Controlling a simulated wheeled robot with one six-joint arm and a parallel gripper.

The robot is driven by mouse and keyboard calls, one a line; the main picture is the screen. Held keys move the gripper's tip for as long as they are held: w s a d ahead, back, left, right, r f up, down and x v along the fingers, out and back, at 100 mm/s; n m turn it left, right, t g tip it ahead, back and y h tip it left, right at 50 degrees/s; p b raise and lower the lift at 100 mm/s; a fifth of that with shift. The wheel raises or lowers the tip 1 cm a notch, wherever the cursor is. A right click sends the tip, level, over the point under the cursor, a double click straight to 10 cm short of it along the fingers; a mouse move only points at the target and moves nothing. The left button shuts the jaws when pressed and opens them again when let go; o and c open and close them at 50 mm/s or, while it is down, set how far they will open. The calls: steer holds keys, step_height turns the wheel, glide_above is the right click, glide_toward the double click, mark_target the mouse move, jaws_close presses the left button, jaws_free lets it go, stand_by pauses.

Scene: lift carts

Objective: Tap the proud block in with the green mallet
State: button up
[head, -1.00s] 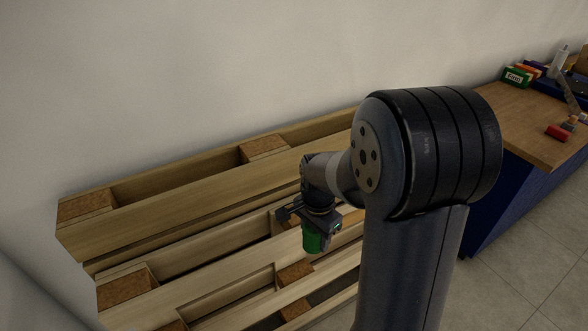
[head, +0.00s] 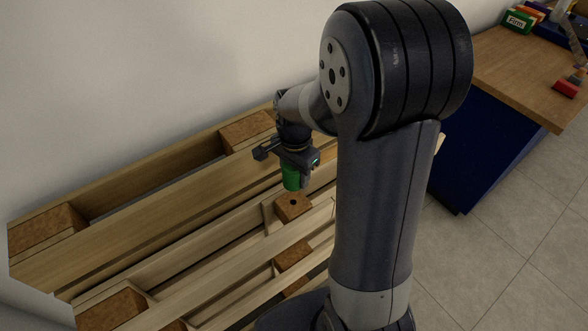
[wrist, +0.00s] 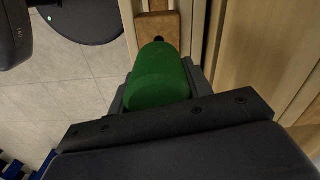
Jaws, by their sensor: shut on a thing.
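My gripper (head: 299,165) is shut on the green mallet (head: 290,178), whose green end points down. In the wrist view the mallet (wrist: 158,78) fills the middle, between the dark fingers. The brown block with a dark round spot on its top (head: 291,209) sits between pale slats, just below and beside the mallet's lower end. In the wrist view this block (wrist: 157,24) lies just beyond the mallet's end. I cannot tell whether the mallet touches it, or how far the block stands out.
Tiled floor (head: 490,240) is clear at the lower right.

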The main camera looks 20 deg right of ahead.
steer(key=shift+f+b, duration=2)
steer(key=shift+f, duration=0.65)
steer(key=shift+f+b, duration=0.6)
steer(key=shift+f, duration=0.25)
steer(key=shift+r+p, duration=0.3)
steer(key=shift+r, duration=0.05)
steer(key=shift+f+b, duration=0.45)
steer(key=shift+f, duration=0.2)
